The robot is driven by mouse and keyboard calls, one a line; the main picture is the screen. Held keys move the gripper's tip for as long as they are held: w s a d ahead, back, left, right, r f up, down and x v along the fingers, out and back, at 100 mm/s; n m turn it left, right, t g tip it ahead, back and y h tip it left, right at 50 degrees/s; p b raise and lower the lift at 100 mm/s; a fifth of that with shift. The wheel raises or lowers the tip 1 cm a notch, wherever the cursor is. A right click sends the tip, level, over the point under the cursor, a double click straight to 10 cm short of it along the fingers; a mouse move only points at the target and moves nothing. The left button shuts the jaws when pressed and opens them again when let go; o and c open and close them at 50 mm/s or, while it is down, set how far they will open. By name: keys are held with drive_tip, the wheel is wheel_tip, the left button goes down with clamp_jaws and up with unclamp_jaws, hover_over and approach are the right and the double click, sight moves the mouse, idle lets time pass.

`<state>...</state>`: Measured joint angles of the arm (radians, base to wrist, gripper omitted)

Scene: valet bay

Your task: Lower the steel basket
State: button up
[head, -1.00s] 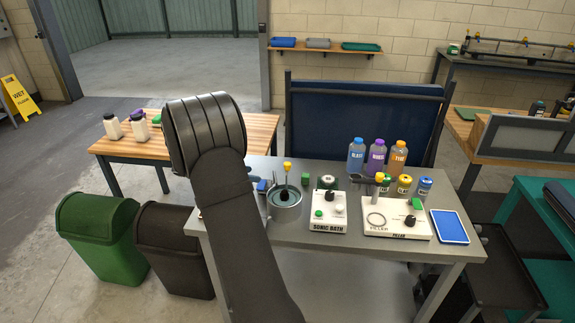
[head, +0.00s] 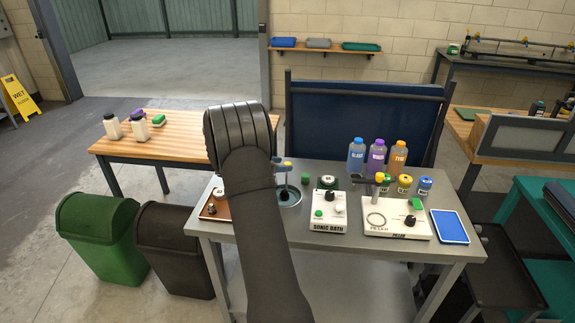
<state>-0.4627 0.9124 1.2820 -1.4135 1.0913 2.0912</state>
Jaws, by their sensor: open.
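A round steel tank (head: 290,197) with teal inside stands on the grey bench behind my arm. A thin upright stem with a yellow top (head: 287,163) rises at it. It may be the handle of the steel basket, but the basket body cannot be made out. My gripper (head: 278,161) is mostly hidden behind my wrist; only a small blue and grey part shows close to the yellow top. It is open, and I cannot tell whether it touches the stem. The white SONIC BATH panel (head: 328,217) with green and black knobs sits right of the tank.
A brown tray (head: 222,211) lies left of my arm. Right are the white filler unit (head: 395,223), blue pad (head: 449,227), small jars (head: 404,184) and several bottles (head: 376,156). A wooden table (head: 170,145) stands behind left; bins (head: 98,238) stand at front left.

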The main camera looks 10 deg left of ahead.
sight(287, 163)
drive_tip(key=shift+x, duration=1.8)
clamp_jaws()
